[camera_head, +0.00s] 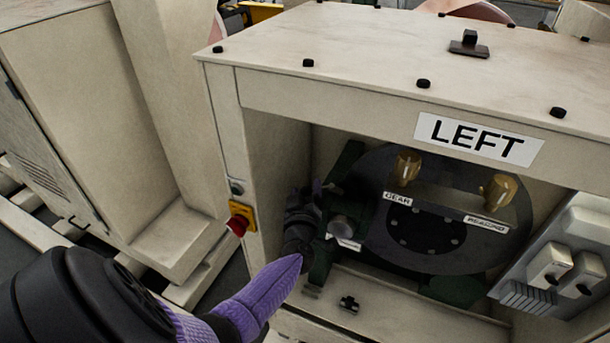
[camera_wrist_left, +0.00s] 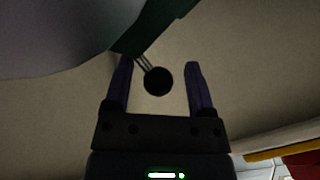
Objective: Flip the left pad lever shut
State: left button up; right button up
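My left gripper (camera_head: 306,192) reaches into the opening of the cabinet (camera_head: 490,92) marked LEFT, at its left side. In the left wrist view the gripper (camera_wrist_left: 157,68) is open, its two purple fingers apart. A black ball knob (camera_wrist_left: 158,81) on a thin rod, apparently the lever's end, shows between the fingers, with a gap visible on each side. The rod runs up to a dark green part (camera_wrist_left: 150,30). In the head view I cannot pick out the lever behind my gripper. My right gripper is not in view.
Inside stands a dark disc (camera_head: 425,232) with brass parts and GEAR and BEARING labels. A grey round knob (camera_head: 342,227) is close right of my gripper. A red button (camera_head: 238,222) sits on the left post. A switch box (camera_head: 560,262) is at right.

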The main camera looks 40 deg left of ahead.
pick_arm(q)
jog(key=shift+r, duration=0.1)
